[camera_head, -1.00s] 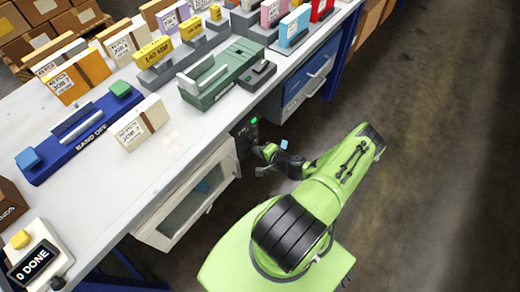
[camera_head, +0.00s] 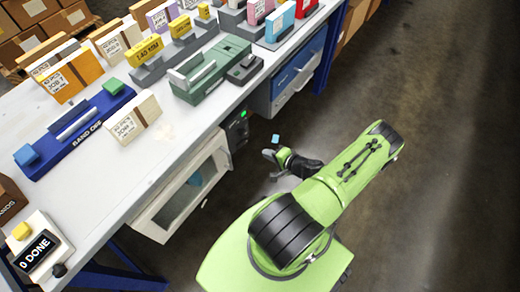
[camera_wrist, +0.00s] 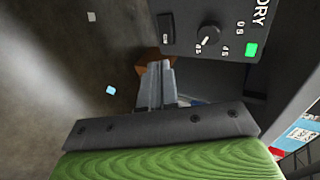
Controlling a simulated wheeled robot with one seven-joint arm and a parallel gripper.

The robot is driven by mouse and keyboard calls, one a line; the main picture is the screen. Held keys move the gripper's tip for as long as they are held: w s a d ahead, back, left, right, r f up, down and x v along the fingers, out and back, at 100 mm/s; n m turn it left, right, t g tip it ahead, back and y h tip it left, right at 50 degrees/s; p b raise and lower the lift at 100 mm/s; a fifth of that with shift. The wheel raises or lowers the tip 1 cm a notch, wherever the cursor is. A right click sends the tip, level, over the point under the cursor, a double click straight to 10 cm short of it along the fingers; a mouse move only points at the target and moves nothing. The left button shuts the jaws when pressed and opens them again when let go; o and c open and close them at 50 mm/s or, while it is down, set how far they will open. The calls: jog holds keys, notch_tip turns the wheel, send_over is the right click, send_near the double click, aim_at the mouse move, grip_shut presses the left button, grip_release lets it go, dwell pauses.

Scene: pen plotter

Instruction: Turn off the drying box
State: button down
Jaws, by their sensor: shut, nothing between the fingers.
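The drying box (camera_head: 139,228) hangs under the workbench, with a pale-framed window front. Its dark control panel (camera_head: 233,135) is at the right end of the box, with a lit green light (camera_head: 243,114). In the wrist view the panel (camera_wrist: 190,38) reads "DRY" and carries a round knob (camera_wrist: 209,35) with numbers around it, a small dark switch (camera_wrist: 165,28) and the lit green light (camera_wrist: 251,50). My gripper (camera_head: 270,166) is shut and empty, to the right of the panel and apart from it. Its fingers (camera_wrist: 155,85) show just below the switch in the wrist view.
The white workbench top (camera_head: 75,185) above holds a blue band device (camera_head: 75,133), a green machine (camera_head: 210,75) and several small boxes. A blue drawer unit (camera_head: 297,75) stands beyond the panel.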

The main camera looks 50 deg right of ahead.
jog(key=shift+v, duration=1.05)
jog(key=m+p, duration=0.1)
jog(key=m, duration=1.1)
jog(key=a+m+p, duration=0.1)
jog(key=m, duration=0.6)
jog(key=shift+s+f+h+p, duration=0.2)
jog(key=shift+s+h+p, duration=0.1)
jog(key=shift+h, duration=0.1)
jog(key=shift+w, duration=0.1)
